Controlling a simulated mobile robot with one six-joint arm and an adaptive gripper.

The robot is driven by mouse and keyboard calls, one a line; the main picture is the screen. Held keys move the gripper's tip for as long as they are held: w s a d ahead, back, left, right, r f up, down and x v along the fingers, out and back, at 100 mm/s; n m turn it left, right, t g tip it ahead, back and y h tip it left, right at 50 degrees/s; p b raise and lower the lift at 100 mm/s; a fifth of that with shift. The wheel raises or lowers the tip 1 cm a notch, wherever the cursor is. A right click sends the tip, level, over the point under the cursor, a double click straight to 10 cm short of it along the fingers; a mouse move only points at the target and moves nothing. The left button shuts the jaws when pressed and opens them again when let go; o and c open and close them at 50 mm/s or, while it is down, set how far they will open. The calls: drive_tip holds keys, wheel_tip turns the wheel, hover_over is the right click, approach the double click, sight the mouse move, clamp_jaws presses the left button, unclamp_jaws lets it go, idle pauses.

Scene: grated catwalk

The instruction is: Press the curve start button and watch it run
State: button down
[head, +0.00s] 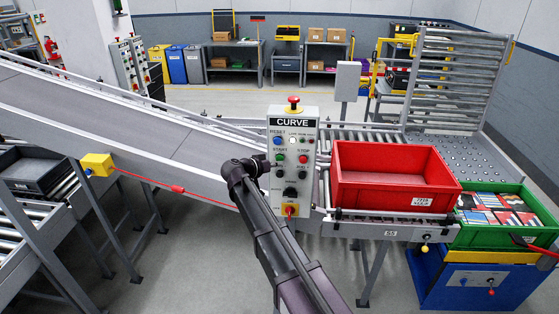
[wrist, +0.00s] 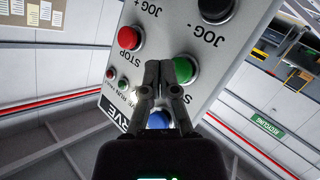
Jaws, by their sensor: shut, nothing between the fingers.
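The CURVE control panel (head: 293,180) stands upright beside the conveyor, with a red mushroom button (head: 293,103) on top. Its green START button (head: 279,156) is left of the red STOP button (head: 303,159) and below the blue RESET button (head: 278,141). In the wrist view the panel is upside down. My gripper (wrist: 168,70) is shut and empty, its fingertips overlapping the left edge of the green START button (wrist: 187,73). I cannot tell whether they touch it. A small lamp (wrist: 133,90) looks bright white. In the head view my arm covers the panel's left edge.
A red crate (head: 345,172) sits on the conveyor right of the panel. A green crate (head: 500,238) with coloured items is beyond it. A sloping belt (head: 110,108) runs on the left. A red pull cord (head: 215,200) with a yellow switch (head: 97,164) hangs below it.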

drive_tip(key=shift+w, duration=1.25)
idle(1.9)
drive_tip(key=shift+s, duration=1.25)
drive_tip(key=shift+s+a, duration=0.1)
drive_tip(key=shift+s, duration=2.4)
